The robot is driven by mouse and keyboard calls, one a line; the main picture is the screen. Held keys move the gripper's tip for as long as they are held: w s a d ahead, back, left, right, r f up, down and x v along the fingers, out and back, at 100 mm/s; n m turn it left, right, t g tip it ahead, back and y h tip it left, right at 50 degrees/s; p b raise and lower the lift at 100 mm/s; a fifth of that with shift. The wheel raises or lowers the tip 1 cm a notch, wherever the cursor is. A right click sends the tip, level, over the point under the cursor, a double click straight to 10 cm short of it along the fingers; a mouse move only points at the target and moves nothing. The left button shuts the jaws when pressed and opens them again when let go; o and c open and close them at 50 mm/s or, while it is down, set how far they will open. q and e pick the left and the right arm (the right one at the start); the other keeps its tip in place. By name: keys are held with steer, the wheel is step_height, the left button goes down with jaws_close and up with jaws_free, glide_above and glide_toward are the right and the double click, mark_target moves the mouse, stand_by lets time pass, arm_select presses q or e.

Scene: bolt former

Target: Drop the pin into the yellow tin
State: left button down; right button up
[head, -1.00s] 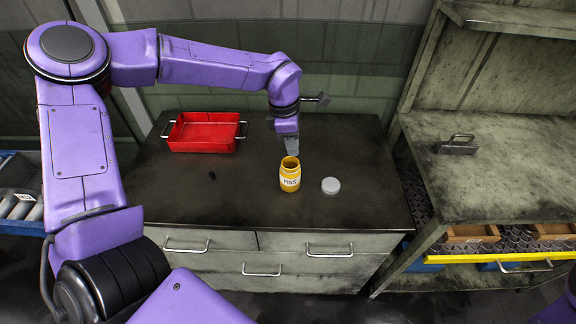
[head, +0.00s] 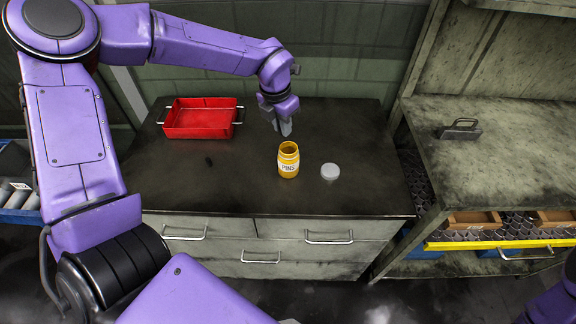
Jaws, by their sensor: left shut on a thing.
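The yellow tin (head: 288,167), labelled PINS, stands upright and open on the dark bench top (head: 240,190). Its round grey lid (head: 330,172) lies flat just to its right. My left gripper (head: 285,128) points down behind and slightly above the tin's mouth in the picture, apart from it. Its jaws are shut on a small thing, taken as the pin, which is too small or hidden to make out. My right gripper is out of view; only a bit of my right arm shows at the lower right corner.
A red tray (head: 201,133) with wire handles sits at the back left of the bench. A small dark mark (head: 209,161) lies on the bench. At right stands a shelf unit (head: 500,150) with a grey handled block (head: 460,130). The bench's front left is clear.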

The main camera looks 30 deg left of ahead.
arm_select(q)
steer(key=c, duration=1)
jaws_free()
steer(key=shift+s+a+r+b, duration=0.1)
steer(key=shift+s+r+b, duration=0.2)
steer(key=shift+r, duration=1.45)
steer(key=shift+s+d+r+b, duration=0.1)
steer(key=shift+s+r+b, duration=0.2)
steer(key=shift+r, duration=1.4)
steer(key=shift+s+a+r+b, duration=0.1)
steer(key=shift+s+r+b, duration=0.15)
steer(key=shift+r, duration=1.5)
